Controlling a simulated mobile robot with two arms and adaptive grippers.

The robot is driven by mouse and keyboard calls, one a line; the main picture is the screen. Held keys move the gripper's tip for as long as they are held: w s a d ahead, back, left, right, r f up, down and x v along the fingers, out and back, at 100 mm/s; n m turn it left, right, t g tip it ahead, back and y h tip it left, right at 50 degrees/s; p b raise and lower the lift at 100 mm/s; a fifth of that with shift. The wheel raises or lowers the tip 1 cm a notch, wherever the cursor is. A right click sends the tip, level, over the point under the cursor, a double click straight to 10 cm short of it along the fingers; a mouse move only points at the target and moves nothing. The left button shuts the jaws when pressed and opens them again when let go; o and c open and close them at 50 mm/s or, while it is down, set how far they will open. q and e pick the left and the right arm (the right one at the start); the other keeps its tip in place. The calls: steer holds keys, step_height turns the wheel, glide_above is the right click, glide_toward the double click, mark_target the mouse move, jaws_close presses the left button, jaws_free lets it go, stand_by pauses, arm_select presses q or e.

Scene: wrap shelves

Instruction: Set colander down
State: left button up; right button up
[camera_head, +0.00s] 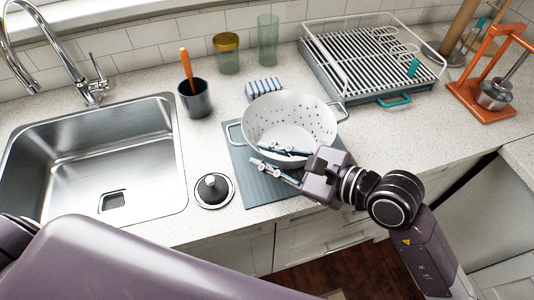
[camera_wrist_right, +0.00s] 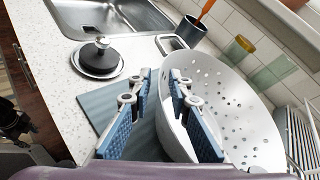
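The white colander (camera_head: 306,112) with holes and two loop handles is upright over the grey-blue ribbed mat (camera_head: 255,181) on the counter. It also shows in the wrist view (camera_wrist_right: 232,118). Whether its base touches the mat is hidden. My right gripper (camera_head: 281,163) is at the colander's near side. In the wrist view my right gripper (camera_wrist_right: 160,115) has its blue-padded fingers spread apart, one inside the colander and one outside, with the near wall between them and gaps visible. My left gripper is not in view.
A dark cup (camera_head: 196,100), a striped sponge (camera_head: 263,88) and a dish rack (camera_head: 370,60) stand behind. An orange press (camera_head: 490,75) is at right.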

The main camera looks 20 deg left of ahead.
steer(key=shift+r, duration=0.15)
steer(key=b+v, duration=0.2)
steer(key=v, duration=1)
steer(key=shift+b, duration=0.3)
